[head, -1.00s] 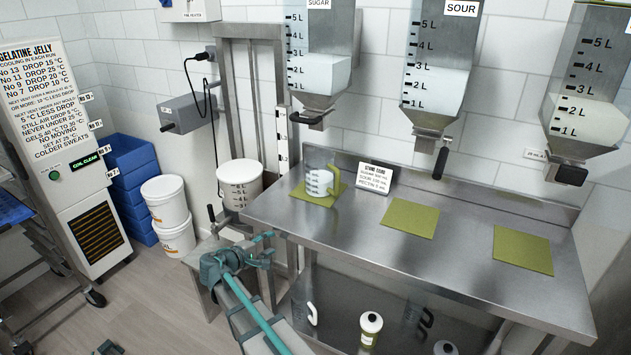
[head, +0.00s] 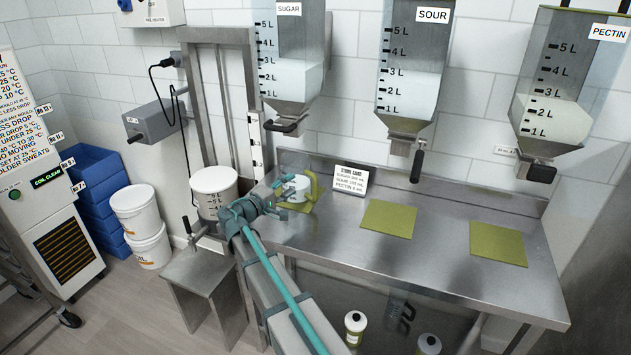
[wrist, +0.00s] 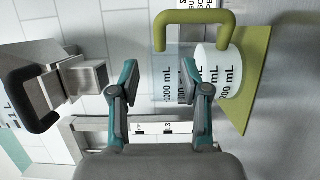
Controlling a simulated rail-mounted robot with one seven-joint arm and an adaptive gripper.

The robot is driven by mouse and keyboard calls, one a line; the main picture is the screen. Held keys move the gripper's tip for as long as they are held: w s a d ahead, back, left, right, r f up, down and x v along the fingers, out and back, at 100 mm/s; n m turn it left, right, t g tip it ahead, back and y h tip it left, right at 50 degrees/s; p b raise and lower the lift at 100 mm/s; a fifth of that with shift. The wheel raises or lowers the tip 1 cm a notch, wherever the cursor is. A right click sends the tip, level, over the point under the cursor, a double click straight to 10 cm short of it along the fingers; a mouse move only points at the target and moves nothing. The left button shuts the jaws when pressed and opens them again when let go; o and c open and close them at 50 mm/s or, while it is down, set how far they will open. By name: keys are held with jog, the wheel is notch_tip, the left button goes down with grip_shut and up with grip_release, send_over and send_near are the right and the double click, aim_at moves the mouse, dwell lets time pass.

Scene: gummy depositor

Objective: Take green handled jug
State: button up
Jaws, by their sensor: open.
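The green handled jug (head: 297,187) is a clear measuring jug with white contents and a green handle on its right side. It stands upright on a green mat (head: 301,206) under the sugar hopper. In the wrist view the jug (wrist: 219,72) appears turned sideways, with its green handle (wrist: 194,18) at the top and mL marks on its wall. My gripper (head: 281,195) is at the jug's left side in the head view. In the wrist view my gripper (wrist: 158,75) has its two fingers apart, with the jug just beyond the tips; I cannot tell whether they touch.
The sugar hopper (head: 291,62) hangs above the jug with its outlet lever. A recipe card (head: 351,180) stands right of the jug. Two empty green mats (head: 389,219) lie farther right on the steel table (head: 340,248). A white bucket (head: 214,191) stands to the left.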

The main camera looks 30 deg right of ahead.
aim_at(307, 174)
jog(key=p+x, duration=0.1)
jog(key=x, duration=0.4)
jog(key=shift+w+a, duration=0.1)
jog(key=p+x, duration=0.2)
jog(key=x, duration=0.2)
jog(key=shift+r+p, duration=0.1)
jog(key=shift+p, duration=0.3)
jog(key=shift+w+d, duration=0.15)
jog(key=shift+d, duration=0.5)
grip_shut()
